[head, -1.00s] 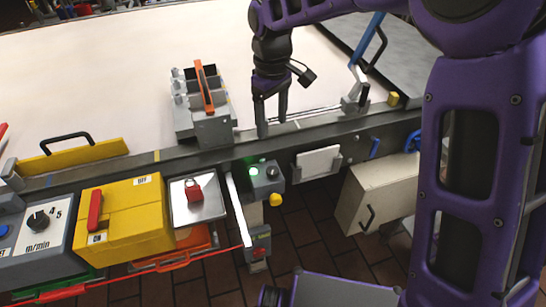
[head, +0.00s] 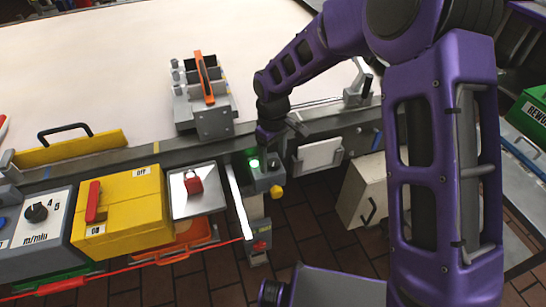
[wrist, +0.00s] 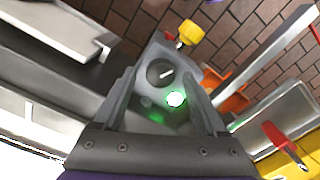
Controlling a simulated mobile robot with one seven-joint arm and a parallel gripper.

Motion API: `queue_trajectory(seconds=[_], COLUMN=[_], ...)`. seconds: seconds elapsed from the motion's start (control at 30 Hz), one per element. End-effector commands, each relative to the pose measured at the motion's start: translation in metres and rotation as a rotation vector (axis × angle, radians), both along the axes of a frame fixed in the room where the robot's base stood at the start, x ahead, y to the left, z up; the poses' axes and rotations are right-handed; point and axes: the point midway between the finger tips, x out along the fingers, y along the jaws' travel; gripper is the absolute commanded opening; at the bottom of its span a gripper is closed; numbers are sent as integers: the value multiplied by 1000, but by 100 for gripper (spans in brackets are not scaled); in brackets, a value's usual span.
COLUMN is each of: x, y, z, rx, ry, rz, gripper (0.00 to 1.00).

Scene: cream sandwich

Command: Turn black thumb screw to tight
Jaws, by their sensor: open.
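A black round knob (wrist: 160,72) with a white mark sits on top of a small grey control box (head: 262,181), between my fingers in the wrist view. I cannot tell whether this knob is the thumb screw. A lit green button (wrist: 176,98) is beside it, and it also shows in the head view (head: 254,163). My gripper (head: 265,160) is open and empty, above the box, pointing down. In the wrist view its two fingers (wrist: 160,88) stand on either side of the knob, apart from it as far as I can tell. The gripper hides the knob in the head view.
A yellow knob (head: 276,192) sticks out of the box's front. A white plate (head: 318,157) is at right. A grey holder with an orange handle (head: 205,78) stands behind.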

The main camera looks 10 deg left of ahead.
Motion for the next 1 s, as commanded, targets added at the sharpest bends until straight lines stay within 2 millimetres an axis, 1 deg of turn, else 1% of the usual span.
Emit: queue_trajectory(seconds=[0.17, 0.2, 0.27, 0.3, 0.37, 0.5, 0.6, 0.83, 1.0], x=[0, 0, 0, 0, 0, 0, 0, 0, 0], y=[0, 0, 0, 0, 0, 0, 0, 0, 0], z=[0, 0, 0, 0, 0, 0, 0, 0, 0], rx=[0, 0, 0, 0, 0, 0, 0, 0, 1], ry=[0, 0, 0, 0, 0, 0, 0, 0, 0], rz=[0, 0, 0, 0, 0, 0, 0, -8, -54], gripper=[74, 71, 60, 53, 42, 17, 0, 0, 0])
